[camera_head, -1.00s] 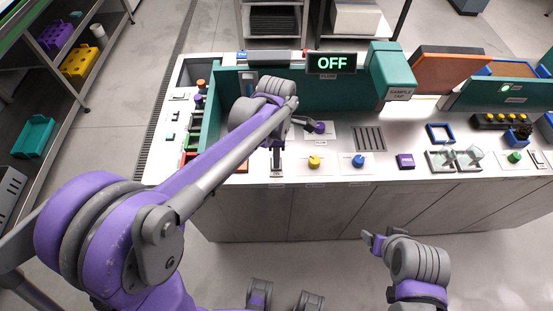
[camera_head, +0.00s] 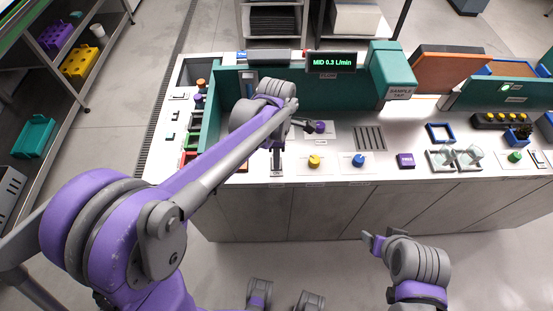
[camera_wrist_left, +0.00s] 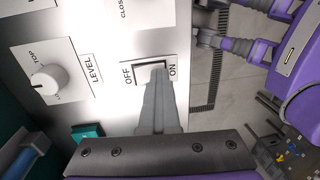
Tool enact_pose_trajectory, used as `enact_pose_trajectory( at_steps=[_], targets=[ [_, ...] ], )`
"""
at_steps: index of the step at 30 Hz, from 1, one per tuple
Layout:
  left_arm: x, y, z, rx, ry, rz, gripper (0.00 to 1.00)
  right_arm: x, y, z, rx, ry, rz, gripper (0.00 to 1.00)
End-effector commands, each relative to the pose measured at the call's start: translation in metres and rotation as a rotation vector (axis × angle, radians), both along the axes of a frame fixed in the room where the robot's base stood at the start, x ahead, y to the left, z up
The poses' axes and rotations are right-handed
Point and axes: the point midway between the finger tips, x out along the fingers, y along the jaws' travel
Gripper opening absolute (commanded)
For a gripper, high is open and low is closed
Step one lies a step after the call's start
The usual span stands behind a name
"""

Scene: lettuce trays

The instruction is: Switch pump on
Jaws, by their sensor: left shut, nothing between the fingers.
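The pump's rocker switch (camera_wrist_left: 134,72) sits in a white panel marked OFF and ON in the left wrist view. My left gripper (camera_wrist_left: 159,76) is shut and empty, with its fingertips over the switch's ON side; the fingers hide part of the switch. In the head view my left gripper (camera_head: 277,150) points down at the front of the bench, above the ON label (camera_head: 276,173). The display (camera_head: 332,63) reads MID 0.3 L/min in green. My right gripper (camera_head: 378,237) hangs in front of the bench, its fingers apart, away from the controls.
A LEVEL knob (camera_wrist_left: 48,80) is beside the switch. A yellow knob (camera_head: 314,161), a blue knob (camera_head: 359,160) and a purple button (camera_head: 405,161) lie along the bench (camera_head: 335,175). A teal wall (camera_head: 222,90) stands at the back. Floor in front is clear.

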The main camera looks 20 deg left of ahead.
Motion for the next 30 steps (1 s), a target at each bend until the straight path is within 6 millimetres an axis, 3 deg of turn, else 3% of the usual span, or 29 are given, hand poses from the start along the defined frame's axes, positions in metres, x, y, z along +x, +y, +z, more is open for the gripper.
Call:
enact_pose_trajectory(
  at_steps=[7, 19, 23, 30],
  targets=[
    [0.013, 0.004, 0.002, 0.001, -0.003, 0.002, 0.00, 0.002, 0.000, 0.001, 0.000, 0.001, 0.000, 0.71],
    [0.013, 0.005, 0.007, 0.000, -0.003, 0.001, 0.00, 0.002, 0.000, 0.005, -0.001, -0.001, 0.000, 0.71],
    [0.013, 0.007, 0.018, -0.001, -0.003, 0.001, 0.00, 0.002, -0.005, 0.014, -0.003, -0.005, 0.001, 0.71],
    [0.006, 0.001, 0.057, 0.002, -0.006, 0.002, 0.00, -0.001, -0.026, 0.033, 0.000, -0.017, 0.006, 0.71]
  ],
)
